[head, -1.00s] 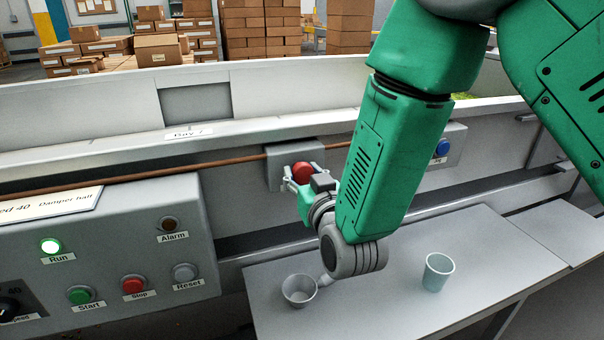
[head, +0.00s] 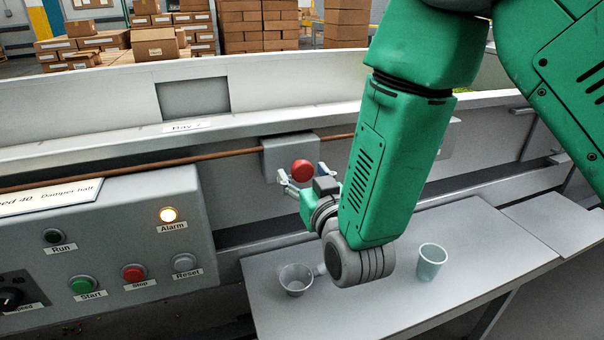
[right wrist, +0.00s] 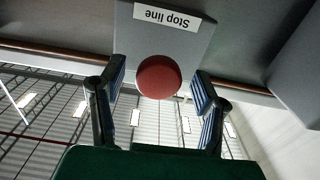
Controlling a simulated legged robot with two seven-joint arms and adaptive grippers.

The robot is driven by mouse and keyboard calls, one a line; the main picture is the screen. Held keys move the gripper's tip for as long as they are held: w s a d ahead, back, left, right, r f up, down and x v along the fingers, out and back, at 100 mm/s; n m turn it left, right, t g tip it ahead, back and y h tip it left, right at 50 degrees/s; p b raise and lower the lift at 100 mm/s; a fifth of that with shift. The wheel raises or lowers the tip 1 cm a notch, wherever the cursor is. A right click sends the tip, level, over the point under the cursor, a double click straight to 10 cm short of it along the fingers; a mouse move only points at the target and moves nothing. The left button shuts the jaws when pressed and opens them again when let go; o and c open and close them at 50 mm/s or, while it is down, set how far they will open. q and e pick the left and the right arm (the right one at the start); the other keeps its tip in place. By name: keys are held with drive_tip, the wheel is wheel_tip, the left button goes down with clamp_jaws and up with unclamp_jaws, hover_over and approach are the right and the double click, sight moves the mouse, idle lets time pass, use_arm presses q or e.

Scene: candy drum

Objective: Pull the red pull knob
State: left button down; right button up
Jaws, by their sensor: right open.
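The red pull knob (head: 302,170) sits on a grey box on the wall behind the shelf. It also shows in the right wrist view (right wrist: 159,77), beside a "Stop line" label (right wrist: 167,17). My right gripper (head: 302,180) is open in front of the knob, slightly below it in the head view. In the right wrist view the two fingers (right wrist: 158,92) stand on either side of the knob, with gaps between them and it. My left gripper is not in view.
A control panel (head: 110,235) is at the left, its Alarm lamp (head: 168,215) lit and its Run lamp (head: 53,237) dark. Two cups, one grey (head: 296,279) and one pale (head: 431,262), stand on the shelf (head: 370,315).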

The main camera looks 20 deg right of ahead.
drive_tip(key=s, duration=0.6)
drive_tip(key=shift+s, duration=0.4)
